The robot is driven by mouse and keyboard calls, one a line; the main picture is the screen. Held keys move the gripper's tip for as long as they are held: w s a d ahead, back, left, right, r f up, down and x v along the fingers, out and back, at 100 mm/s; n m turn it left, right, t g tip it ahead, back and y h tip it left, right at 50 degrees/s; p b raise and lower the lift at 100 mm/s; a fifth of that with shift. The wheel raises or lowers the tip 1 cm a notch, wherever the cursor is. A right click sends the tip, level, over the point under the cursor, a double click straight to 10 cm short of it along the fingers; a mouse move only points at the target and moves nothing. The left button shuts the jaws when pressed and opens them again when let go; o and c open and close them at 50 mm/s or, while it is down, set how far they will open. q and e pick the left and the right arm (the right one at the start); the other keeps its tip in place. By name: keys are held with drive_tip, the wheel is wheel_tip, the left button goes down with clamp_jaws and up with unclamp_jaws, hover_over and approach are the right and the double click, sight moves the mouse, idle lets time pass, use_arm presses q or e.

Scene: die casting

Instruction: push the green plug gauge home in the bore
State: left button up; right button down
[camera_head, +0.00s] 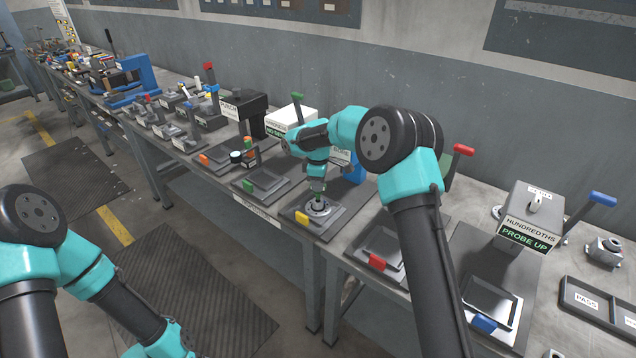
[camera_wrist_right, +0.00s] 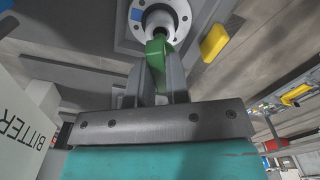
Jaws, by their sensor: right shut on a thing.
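The green plug gauge (camera_wrist_right: 156,62) is held between the two fingers of my right gripper (camera_wrist_right: 160,85) in the right wrist view. In the head view my right gripper (camera_head: 318,184) points down over the round flanged part (camera_head: 325,211). The gauge's green handle meets the bright metal at the centre of the flange (camera_wrist_right: 180,12), so the gauge is at the bore. I cannot tell how deep it sits. My left arm is at the lower left, with its gripper out of the picture.
The part sits on a grey plate with a yellow tab (camera_head: 302,218). A grey box marked PROBE UP (camera_head: 529,233) and a PASS tray (camera_head: 565,292) stand to the right.

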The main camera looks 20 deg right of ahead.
drive_tip(key=shift+f, duration=1.75)
drive_tip(key=c, duration=1)
unclamp_jaws()
drive_tip(key=shift+c, duration=0.2)
wheel_tip(320, 180, up, 18)
drive_tip(key=shift+f, duration=0.25)
